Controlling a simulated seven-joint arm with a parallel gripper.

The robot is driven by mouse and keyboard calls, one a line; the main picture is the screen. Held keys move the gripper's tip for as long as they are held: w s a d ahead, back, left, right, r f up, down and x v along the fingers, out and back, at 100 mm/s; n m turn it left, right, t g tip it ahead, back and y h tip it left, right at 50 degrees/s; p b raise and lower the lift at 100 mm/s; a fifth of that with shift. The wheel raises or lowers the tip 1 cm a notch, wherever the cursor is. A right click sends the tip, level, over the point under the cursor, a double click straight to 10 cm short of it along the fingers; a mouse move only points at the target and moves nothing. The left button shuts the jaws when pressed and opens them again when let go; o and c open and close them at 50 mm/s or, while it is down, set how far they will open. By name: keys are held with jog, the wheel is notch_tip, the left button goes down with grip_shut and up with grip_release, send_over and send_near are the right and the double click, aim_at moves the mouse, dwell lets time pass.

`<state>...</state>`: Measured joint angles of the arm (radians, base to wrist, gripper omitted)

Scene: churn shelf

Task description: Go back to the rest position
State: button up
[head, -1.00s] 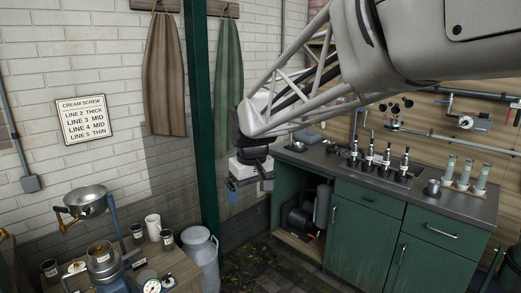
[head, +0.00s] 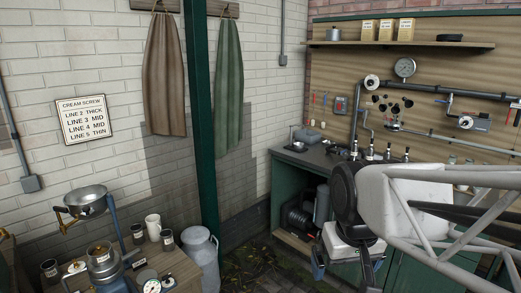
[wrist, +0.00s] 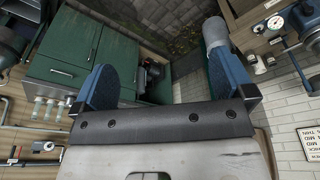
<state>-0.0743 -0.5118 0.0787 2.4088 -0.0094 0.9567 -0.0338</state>
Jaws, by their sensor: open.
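My gripper (head: 345,270) hangs low at the lower right of the head view, in front of the green cabinet (head: 292,178). In the wrist view my gripper (wrist: 163,88) shows two blue fingers set wide apart, with nothing between them. The floor and the cabinet's open bay show beyond the fingers. The gripper touches nothing that I can see. My arm hides much of the cabinet front and the right part of its counter.
A wooden table (head: 185,272) with a separator (head: 100,258) and cups stands at the lower left, a milk churn (head: 202,258) beside it. A green post (head: 200,120) rises mid-left. A shelf (head: 400,45) and pipes line the back wall. Some floor (head: 250,268) is clear.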

jog(key=s+d+f+m, duration=0.1)
jog(key=s+d+f, duration=0.2)
jog(key=s, duration=0.4)
jog(key=shift+f, duration=0.15)
